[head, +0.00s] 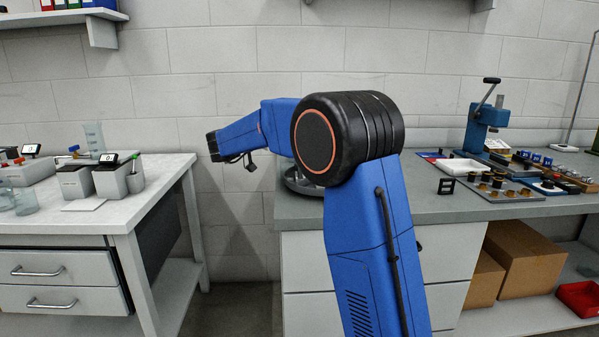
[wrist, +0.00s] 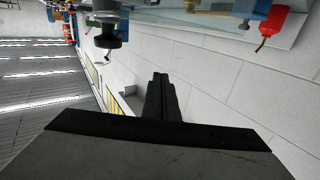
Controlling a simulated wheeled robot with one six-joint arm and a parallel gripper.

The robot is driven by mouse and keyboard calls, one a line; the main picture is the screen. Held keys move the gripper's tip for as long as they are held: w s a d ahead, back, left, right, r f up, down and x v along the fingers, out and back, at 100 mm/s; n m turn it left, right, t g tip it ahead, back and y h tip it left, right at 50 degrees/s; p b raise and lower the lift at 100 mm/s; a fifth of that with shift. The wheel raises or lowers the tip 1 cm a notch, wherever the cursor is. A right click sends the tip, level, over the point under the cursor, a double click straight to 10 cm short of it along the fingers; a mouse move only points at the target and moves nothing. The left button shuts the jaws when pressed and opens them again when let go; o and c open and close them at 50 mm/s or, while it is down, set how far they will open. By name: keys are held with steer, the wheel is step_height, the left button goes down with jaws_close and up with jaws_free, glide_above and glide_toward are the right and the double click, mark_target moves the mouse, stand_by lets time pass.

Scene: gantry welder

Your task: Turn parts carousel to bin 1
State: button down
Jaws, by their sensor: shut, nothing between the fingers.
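The parts carousel cannot be made out for certain. A dark grey round base or disc (head: 296,184) shows at the left end of the right bench, mostly hidden behind my arm's black elbow joint; I cannot tell whether it is the carousel. No bin numbers are readable. My gripper shows in the wrist view (wrist: 160,80), with its two dark fingers shut together and nothing between them. It points at open space near the white wall, touching nothing. In the head view my blue forearm reaches left over the gap between the benches.
The left bench (head: 150,190) holds small grey instruments and glassware. The right bench (head: 440,207) carries a blue lever press (head: 487,118), a white tray (head: 462,167) and several small parts. Cardboard boxes (head: 530,258) and a red bin (head: 580,298) sit below. The floor gap between benches is clear.

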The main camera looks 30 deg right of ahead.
steer(key=w+d+r+n+t+y, duration=0.2)
steer(key=w+r+n+t+y, duration=0.6)
steer(key=n+t, duration=0.4)
steer(key=n+g+y, duration=0.9)
steer(key=n+y, duration=0.3)
steer(key=n, duration=0.4)
glide_toward(296, 185)
steer(key=f, duration=0.1)
steer(key=a+f, duration=0.2)
steer(key=shift+w+f, duration=0.1)
steer(key=shift+f, duration=0.2)
steer(key=w, duration=0.2)
steer(key=d, duration=0.1)
steer(key=shift+w+f, duration=0.25)
steer(key=shift+w, duration=0.15)
steer(key=shift+w+d, duration=0.3)
steer(key=shift+w, duration=0.3)
